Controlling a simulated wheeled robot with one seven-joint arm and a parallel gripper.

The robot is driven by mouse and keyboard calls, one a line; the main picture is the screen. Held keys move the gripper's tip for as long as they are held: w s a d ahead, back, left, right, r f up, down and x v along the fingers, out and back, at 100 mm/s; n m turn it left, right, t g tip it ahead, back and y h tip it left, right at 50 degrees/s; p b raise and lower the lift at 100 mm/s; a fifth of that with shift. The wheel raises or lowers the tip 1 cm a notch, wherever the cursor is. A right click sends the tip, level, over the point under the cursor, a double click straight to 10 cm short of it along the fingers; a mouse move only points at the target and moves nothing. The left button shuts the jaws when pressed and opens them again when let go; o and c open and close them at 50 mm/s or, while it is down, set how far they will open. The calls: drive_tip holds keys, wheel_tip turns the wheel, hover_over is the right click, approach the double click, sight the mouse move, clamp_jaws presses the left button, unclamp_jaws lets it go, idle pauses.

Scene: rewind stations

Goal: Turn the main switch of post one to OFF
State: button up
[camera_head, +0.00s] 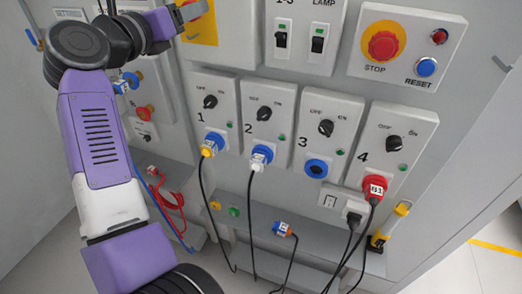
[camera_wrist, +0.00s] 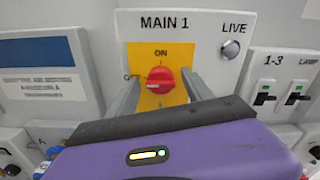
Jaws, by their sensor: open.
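The main switch (camera_wrist: 160,80) is a red rotary knob on a yellow plate (camera_wrist: 176,50) under the label MAIN 1 in the wrist view. ON is printed above the knob; the marking at its left is partly hidden by a finger. A pale mark shows on the knob's left side, but I cannot tell its exact setting. My gripper (camera_wrist: 162,77) is open, with one finger on each side of the knob; I cannot tell whether they touch it. In the head view my gripper (camera_head: 185,13) is at the top, before the yellow plate (camera_head: 205,30).
A LIVE lamp (camera_wrist: 230,49) is right of the switch. Breakers (camera_head: 281,39) and a red STOP button (camera_head: 383,46) are further right. Below are several numbered sockets with black knobs and hanging cables.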

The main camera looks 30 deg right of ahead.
drive_tip(key=m+b, duration=0.1)
drive_tip(key=m, duration=0.1)
drive_tip(key=shift+f+m, duration=0.15)
drive_tip(key=shift+m, duration=0.25)
drive_tip(key=b+v, duration=0.2)
drive_tip(key=v, duration=0.6)
drive_tip(key=s+d+f+n+t+h, duration=0.3)
drive_tip(key=s+d+f+n+h, duration=0.35)
drive_tip(key=d+f, duration=0.2)
drive_tip(key=s+d+f+n+t+y, duration=0.2)
drive_tip(key=s+f+n+t+y, duration=0.9)
drive_tip(key=n, duration=1)
drive_tip(key=shift+f+b, duration=0.3)
drive_tip(key=shift+f, duration=0.05)
drive_tip(key=shift+n, duration=0.25)
